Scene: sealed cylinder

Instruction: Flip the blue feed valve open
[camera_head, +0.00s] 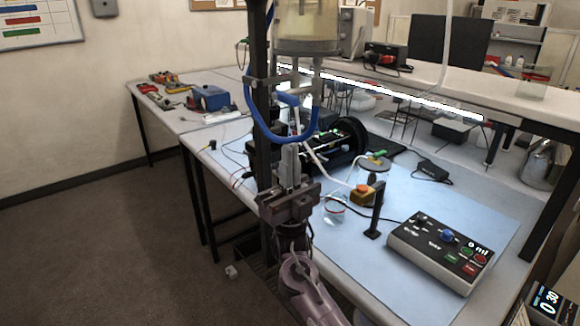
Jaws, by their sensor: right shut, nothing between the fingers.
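The blue feed valve handle (289,99) sits on the pipework under a clear cylinder (306,28) at the top centre. A blue hose (262,129) loops down just below and around it. My right gripper (290,150) points upward from the bottom centre, below the valve handle. Its fingers are together and hold nothing. A gap shows in the picture between the fingertips and the handle; I cannot tell the distance in depth. My left gripper is not in view.
A dark post (262,110) stands close to the left of my right gripper. A black round machine (340,142) lies behind it.

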